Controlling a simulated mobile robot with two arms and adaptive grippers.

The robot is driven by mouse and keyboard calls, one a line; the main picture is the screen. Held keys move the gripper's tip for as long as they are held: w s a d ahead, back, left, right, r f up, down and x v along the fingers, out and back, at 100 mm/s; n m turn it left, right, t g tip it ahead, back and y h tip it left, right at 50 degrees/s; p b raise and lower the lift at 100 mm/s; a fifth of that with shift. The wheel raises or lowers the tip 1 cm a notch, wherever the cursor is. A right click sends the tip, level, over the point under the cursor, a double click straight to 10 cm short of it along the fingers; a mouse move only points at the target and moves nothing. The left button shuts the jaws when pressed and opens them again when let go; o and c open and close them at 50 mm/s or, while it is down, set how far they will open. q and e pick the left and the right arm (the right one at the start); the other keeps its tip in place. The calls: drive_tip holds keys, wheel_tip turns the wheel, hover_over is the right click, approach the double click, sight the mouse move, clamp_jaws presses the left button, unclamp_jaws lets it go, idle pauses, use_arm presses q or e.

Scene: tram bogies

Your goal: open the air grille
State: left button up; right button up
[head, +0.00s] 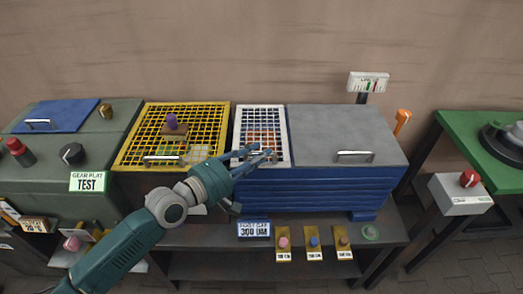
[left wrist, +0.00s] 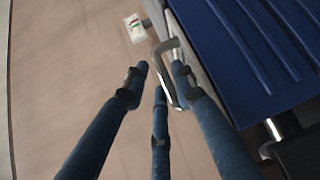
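The white-framed grille (head: 284,128), which I take for the air grille, lies flat on top beside the grey lid of the blue cabinet, with orange shapes under its mesh. A metal handle is at its front edge. My left gripper (head: 252,156) is at that front edge. In the left wrist view a metal handle (left wrist: 165,46) lies among the fingers of the left gripper (left wrist: 160,75). The fingers are spread, with a gap between the left one and the handle. Whether the right finger touches it I cannot tell. My right gripper is in neither view.
A yellow mesh cover (head: 140,140) with a purple knob (head: 171,121) is to the left. The grey lid (head: 335,130) with its own handle (head: 355,156) is to the right. A small gauge sign (head: 368,82) stands behind. Several tagged knobs sit on the shelf below.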

use_arm(q)
drive_tip(key=shift+x, duration=1)
drive_tip(key=shift+c, duration=0.2)
clamp_jaws()
drive_tip(key=shift+r, duration=0.1)
